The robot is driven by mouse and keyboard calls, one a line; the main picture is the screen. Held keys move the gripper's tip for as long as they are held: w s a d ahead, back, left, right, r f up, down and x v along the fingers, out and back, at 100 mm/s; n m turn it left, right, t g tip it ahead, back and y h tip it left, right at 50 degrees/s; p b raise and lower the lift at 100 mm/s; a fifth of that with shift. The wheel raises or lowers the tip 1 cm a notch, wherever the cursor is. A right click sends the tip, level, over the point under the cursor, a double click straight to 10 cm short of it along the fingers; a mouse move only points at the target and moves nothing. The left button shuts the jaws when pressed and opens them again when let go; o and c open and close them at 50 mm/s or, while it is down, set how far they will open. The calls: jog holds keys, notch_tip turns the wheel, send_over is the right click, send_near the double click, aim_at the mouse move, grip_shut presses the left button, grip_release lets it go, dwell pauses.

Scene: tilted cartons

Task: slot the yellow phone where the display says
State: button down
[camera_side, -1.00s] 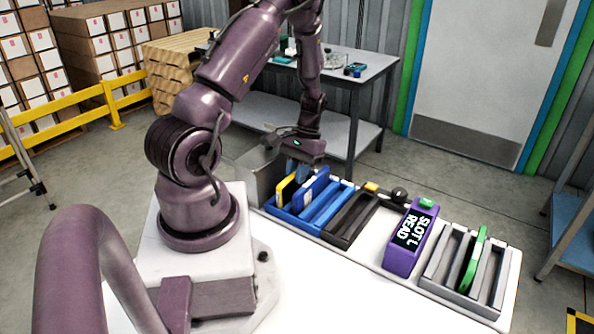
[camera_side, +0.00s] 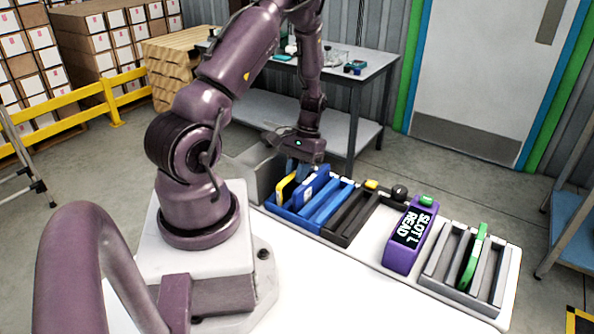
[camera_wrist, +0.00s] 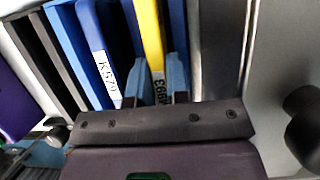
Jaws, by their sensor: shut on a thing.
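The yellow phone (camera_side: 286,188) stands upright at the left end of the blue rack (camera_side: 316,225). In the wrist view the yellow phone (camera_wrist: 151,38) runs between my two fingertips, with a label partly hidden by them. My gripper (camera_side: 294,168) points down over that end of the rack and is shut on the yellow phone; the wrist view also shows my gripper (camera_wrist: 157,80). How far the phone sits in its slot is hidden. The purple display (camera_side: 404,246) faces the front; its text reads like "SLOT L READ", and the last character is unclear.
A blue phone (camera_side: 311,183) labelled K579 stands in the blue rack beside the yellow one. A black rack (camera_side: 344,240) looks empty. A grey rack (camera_side: 435,272) right of the display holds a green phone (camera_side: 472,258). A grey bin (camera_side: 258,172) stands left of the blue rack.

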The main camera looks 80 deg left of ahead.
dwell(0.3)
jog(key=c, duration=1)
grip_release()
jog(key=v, duration=1.3)
jog(key=shift+r, duration=0.1)
jog(key=shift+r, duration=3.4)
